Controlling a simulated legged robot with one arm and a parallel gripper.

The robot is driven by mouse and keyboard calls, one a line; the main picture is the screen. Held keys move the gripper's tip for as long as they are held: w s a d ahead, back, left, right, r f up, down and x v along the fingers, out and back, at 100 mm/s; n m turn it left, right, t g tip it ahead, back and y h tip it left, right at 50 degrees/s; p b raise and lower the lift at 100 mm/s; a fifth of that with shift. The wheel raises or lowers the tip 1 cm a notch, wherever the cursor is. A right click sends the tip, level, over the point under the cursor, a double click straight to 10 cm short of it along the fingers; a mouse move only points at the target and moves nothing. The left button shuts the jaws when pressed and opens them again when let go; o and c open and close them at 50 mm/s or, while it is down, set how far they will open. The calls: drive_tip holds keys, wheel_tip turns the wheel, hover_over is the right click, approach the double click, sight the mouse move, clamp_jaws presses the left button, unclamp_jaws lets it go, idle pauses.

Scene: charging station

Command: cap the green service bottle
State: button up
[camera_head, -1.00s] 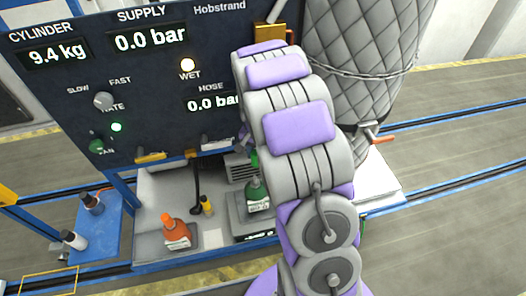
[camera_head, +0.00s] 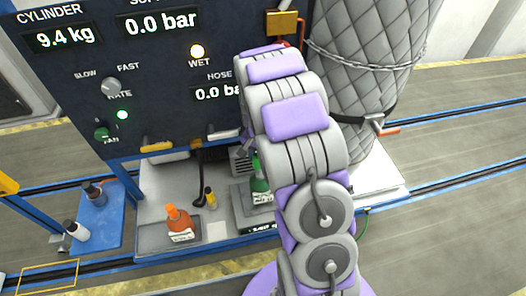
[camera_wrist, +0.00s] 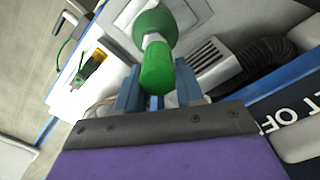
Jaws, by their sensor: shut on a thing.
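The green service bottle (camera_head: 260,187) stands upright on the shelf of the station, partly hidden behind my arm. In the wrist view its green shoulder (camera_wrist: 154,22) and pale neck show just beyond the fingers. My gripper (camera_wrist: 158,88) is shut on a green cap (camera_wrist: 157,66), which lies in line with the neck and overlaps it in the picture. I cannot tell whether the cap touches the neck or sits on it. In the head view the fingers are hidden behind my arm.
The dark panel (camera_head: 60,75) rises behind. A quilted grey cylinder (camera_head: 365,70) with a chain is at the right. A ribbed black hose (camera_wrist: 265,55) shows in the wrist view.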

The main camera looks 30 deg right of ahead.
drive_tip(key=shift+a, duration=0.7)
drive_tip(key=shift+d, duration=1)
drive_tip(key=shift+d+f, duration=0.15)
drive_tip(key=shift+d, duration=0.65)
idle(0.7)
